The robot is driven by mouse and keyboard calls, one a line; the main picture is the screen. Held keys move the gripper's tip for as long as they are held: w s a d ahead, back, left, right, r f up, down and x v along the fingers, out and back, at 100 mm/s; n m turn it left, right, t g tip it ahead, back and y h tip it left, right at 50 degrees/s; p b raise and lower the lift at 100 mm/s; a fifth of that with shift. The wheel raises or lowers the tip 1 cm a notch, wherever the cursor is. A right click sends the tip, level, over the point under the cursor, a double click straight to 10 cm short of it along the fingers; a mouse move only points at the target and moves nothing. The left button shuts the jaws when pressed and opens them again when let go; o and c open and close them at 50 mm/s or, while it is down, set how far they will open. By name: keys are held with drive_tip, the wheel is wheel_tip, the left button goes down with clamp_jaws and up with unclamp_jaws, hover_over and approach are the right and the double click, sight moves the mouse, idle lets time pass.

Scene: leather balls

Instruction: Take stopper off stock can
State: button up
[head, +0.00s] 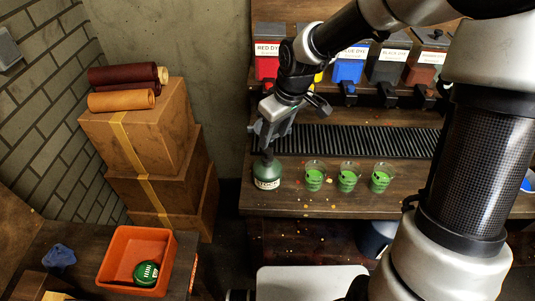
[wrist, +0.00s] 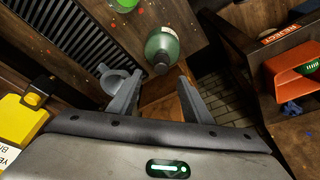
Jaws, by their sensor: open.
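The stock can (head: 267,176) is green with a white label and stands upright near the left end of the workbench. It also shows in the wrist view (wrist: 163,42). Its dark stopper (wrist: 161,67) is on its top, partly hidden by my fingers in the head view. My gripper (head: 264,141) is over the top of the can, with its fingers pointing down. In the wrist view my gripper (wrist: 158,78) is open, and the stopper appears between or just beyond the fingertips. I cannot tell whether a finger touches it.
Several glasses of green liquid (head: 348,177) stand just right of the can. A ribbed black mat (head: 345,139) lies behind them, below a shelf of dye containers (head: 348,66). An orange bin (head: 119,253) holding a green round item stands at lower left, beside stacked boxes (head: 146,123).

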sight(268, 150)
drive_tip(key=shift+x, duration=3.4)
drive_tip(key=shift+s+a, duration=0.1)
drive_tip(key=c, duration=1.1)
